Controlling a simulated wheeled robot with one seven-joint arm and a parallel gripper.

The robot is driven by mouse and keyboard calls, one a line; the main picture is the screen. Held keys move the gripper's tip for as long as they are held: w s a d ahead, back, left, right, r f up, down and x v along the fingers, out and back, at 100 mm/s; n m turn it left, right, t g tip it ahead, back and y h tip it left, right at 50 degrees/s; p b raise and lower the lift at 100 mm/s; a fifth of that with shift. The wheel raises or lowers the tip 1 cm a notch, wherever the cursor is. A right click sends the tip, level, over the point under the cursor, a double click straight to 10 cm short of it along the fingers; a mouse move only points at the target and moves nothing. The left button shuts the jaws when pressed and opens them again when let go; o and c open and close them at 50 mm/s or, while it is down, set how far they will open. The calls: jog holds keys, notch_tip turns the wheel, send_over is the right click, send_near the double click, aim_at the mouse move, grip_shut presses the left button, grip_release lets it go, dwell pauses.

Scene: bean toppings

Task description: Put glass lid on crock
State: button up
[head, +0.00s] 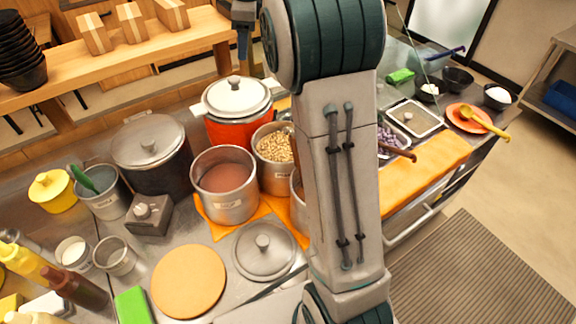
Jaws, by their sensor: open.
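A round grey lid (263,250) with a central knob lies flat on the steel counter, in front of the open pots. It looks like the glass lid, though I cannot make out clear glass. A large dark pot (154,178) that may be the crock stands at the back left, with a grey knobbed lid (148,140) on it. A red pot (238,135) behind the middle bears a white lid (237,97). My gripper (244,42) shows only partly at the top, beside my arm. It is open, above and behind the red pot, away from the loose lid. My arm hides part of the counter.
A metal pot of brown contents (224,190) and a pot of beans (273,160) stand behind the loose lid. A round wooden board (188,281) lies to its left. Squeeze bottles (74,287) crowd the front left. A wooden shelf (120,58) runs behind.

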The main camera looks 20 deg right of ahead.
jog(key=s+f+n, duration=0.3)
jog(key=s+n, duration=0.4)
jog(key=s, duration=0.3)
jog(key=s+a+f+n+t, duration=0.1)
jog(key=s+f+n, duration=0.3)
jog(key=s+n, duration=0.3)
jog(key=s+f+n+h, duration=0.1)
jog(key=s+f+n, duration=0.2)
jog(key=s+n, duration=0.4)
jog(key=s, duration=0.8)
jog(key=shift+a+f+n+t, duration=0.3)
jog(key=shift+a+t, duration=0.05)
jog(key=shift+t, duration=0.05)
jog(key=shift+w+f+b, duration=0.1)
jog(key=shift+f+b, duration=0.4)
jog(key=shift+f, duration=0.05)
